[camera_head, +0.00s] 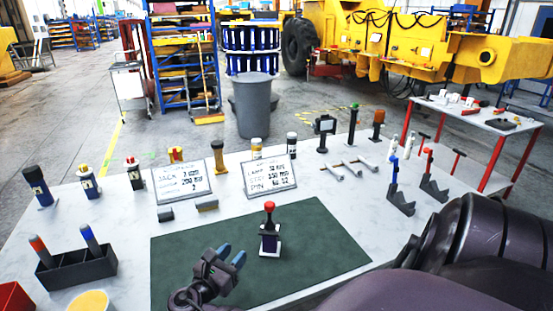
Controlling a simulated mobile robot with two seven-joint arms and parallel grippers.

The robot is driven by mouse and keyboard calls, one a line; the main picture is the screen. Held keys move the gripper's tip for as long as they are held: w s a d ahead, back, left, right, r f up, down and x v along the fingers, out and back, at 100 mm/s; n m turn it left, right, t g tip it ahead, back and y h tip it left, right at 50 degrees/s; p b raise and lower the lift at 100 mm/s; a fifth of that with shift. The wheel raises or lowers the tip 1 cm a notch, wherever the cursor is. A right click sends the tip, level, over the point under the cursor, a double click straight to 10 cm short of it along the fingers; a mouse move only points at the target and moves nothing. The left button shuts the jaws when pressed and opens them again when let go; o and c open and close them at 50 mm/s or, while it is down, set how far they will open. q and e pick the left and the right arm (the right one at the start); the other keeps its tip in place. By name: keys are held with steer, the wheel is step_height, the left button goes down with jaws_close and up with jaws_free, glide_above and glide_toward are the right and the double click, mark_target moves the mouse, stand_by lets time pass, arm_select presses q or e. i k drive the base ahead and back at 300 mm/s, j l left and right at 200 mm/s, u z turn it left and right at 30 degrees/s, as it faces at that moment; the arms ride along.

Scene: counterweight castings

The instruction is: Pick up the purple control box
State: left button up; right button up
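The purple control box (269,243) stands upright on the dark green mat (315,238), with a red knob on a dark stem on top and a white base below. My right gripper (231,256) is over the mat, just left of and nearer than the box. Its two blue-tipped fingers are apart with nothing seen between them, and it does not appear to touch the box. My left gripper is not in view.
Two lettered signs (270,176) and small blocks stand behind the mat. A black divided tray (77,271) holds two cylinders at left. Bottles and other knobbed devices line the table's back edge. Dark clamp-like pieces (400,199) stand at right.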

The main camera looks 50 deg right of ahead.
mark_target(271, 248)
steer(key=l, duration=0.65)
steer(key=i+l, duration=0.15)
steer(key=l, duration=0.55)
